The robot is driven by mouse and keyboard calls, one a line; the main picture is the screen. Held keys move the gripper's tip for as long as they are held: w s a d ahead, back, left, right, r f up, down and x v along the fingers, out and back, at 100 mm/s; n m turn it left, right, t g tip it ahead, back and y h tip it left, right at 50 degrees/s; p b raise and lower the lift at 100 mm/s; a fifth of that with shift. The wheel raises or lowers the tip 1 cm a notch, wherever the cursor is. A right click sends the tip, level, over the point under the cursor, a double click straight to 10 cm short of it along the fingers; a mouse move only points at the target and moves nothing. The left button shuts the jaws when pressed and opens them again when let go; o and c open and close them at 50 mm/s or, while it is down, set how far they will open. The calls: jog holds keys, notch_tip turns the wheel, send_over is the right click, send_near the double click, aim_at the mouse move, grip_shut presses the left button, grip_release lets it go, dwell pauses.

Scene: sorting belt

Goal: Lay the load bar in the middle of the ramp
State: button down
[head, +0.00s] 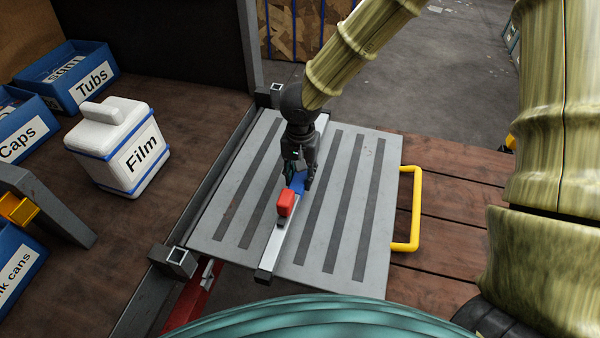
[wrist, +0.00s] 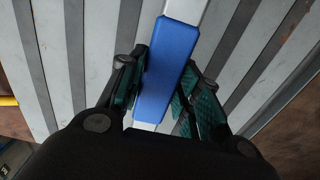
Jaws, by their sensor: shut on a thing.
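The load bar (head: 282,240) is a long pale metal bar with dark end caps, a red block and a blue grip. It lies along or just over the ramp (head: 225,222), near its middle; I cannot tell whether it touches. The ramp is a grey plate with dark strips and a yellow handle. My gripper (head: 301,185) is shut on the blue grip, which shows between the fingers in the wrist view (wrist: 167,70). The bar runs roughly parallel to the strips. Its far part is partly hidden behind my gripper.
A white box marked Film (head: 143,160) and blue bins, one marked Tubs (head: 80,75), stand on the brown surface at left. The yellow handle (head: 416,210) sticks out at the ramp's right edge. Wooden planks (head: 450,200) lie beyond it.

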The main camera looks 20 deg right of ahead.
aim_at(300, 175)
jog(key=shift+f+b, duration=0.35)
jog(key=shift+f, duration=1.2)
jog(key=c, duration=0.9)
grip_release()
jog(key=o, duration=0.6)
jog(key=shift+r, duration=0.15)
jog(key=shift+r+p, duration=2.45)
jog(key=shift+p, duration=0.95)
jog(key=shift+r+p, duration=1)
jog(key=shift+r, duration=1.4)
